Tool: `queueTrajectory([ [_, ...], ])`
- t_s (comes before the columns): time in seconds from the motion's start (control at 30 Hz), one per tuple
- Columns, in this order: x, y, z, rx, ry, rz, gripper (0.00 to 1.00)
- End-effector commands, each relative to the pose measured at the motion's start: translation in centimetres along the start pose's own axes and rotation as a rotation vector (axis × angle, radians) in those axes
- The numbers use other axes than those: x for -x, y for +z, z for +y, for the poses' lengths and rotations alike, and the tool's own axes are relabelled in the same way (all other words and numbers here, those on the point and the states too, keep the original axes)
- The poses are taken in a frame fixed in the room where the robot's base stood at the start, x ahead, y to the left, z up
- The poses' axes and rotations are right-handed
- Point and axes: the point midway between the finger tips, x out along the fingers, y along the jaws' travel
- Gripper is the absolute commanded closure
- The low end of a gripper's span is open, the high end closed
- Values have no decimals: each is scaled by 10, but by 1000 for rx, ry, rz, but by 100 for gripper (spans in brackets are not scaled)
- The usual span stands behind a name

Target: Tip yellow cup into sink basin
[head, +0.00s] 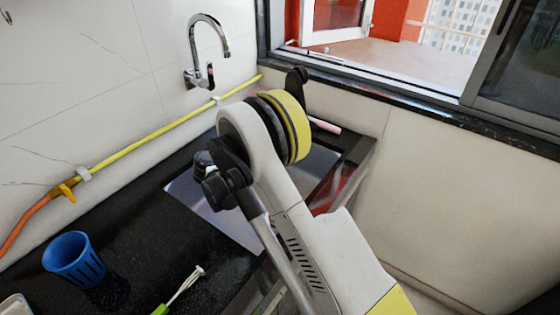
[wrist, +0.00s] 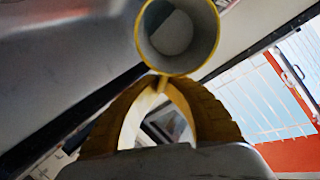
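The yellow cup (wrist: 208,55) shows at the top of the wrist view, with its mouth and grey inside facing the camera. My gripper (wrist: 160,84) has its two fingers drawn together at the tips, pinching the cup at its near edge. Whether they grip a handle or the wall is unclear. I see nothing loose inside the cup. A grey metal surface in the wrist view (wrist: 55,40), at upper left, looks like the sink.
A chrome faucet (head: 209,45) is on the wall behind the sink. A yellow hose (head: 150,137) runs along that wall. An open window (head: 375,60) is at upper right.

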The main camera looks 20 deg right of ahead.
Motion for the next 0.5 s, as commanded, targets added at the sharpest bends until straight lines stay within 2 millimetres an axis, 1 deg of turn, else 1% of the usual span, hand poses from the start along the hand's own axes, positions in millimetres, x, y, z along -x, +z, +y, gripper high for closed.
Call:
queueTrajectory([
  [0.23,1,0,0,-1,-5,6,100],
  [0.5,7,-2,-1,-13,-56,79,100],
])
